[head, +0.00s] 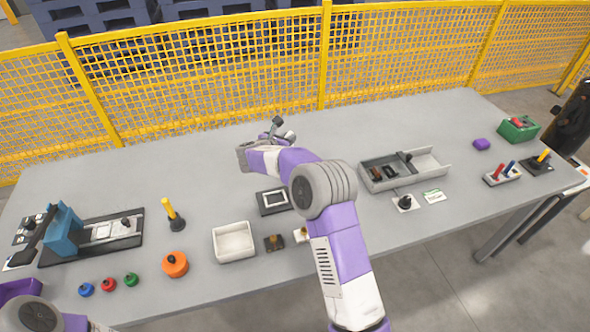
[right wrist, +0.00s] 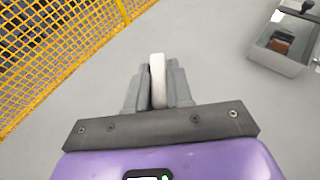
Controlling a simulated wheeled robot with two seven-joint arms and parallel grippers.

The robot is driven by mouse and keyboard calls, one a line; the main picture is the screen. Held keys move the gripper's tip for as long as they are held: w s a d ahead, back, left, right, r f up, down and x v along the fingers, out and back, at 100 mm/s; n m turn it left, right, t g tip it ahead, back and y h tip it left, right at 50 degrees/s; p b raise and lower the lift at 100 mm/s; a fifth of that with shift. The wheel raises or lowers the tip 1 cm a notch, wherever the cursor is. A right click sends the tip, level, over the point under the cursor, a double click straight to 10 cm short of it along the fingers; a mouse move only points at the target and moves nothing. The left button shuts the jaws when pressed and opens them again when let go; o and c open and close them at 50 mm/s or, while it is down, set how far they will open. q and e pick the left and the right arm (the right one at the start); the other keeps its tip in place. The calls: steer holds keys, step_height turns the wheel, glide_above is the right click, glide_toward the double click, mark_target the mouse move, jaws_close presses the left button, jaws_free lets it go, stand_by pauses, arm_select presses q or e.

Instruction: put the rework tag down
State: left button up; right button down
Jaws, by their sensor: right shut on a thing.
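My right gripper (head: 280,133) is over the back middle of the grey table (head: 370,120). In the right wrist view my right gripper (right wrist: 158,88) is shut on a thin pale piece, which I take to be the rework tag (right wrist: 157,75). It stands edge-on between the two grey fingers, so its face and any print are hidden. I cannot tell its height above the table. My left gripper is not in view; only part of my left arm shows at the bottom left.
A grey divided tray (head: 430,163) is right of my arm; a white card with green marks (head: 434,196) lies before it. A white bin (head: 234,241) and a black-framed plate (head: 273,201) are nearer. A yellow fence (head: 210,85) runs behind. The table's back middle is clear.

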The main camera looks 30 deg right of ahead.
step_height(320, 180, down, 10)
steer(key=shift+f+b, duration=0.1)
steer(key=shift+b, duration=1.05)
steer(key=c, duration=1.4)
jaws_free()
steer(key=o, duration=0.4)
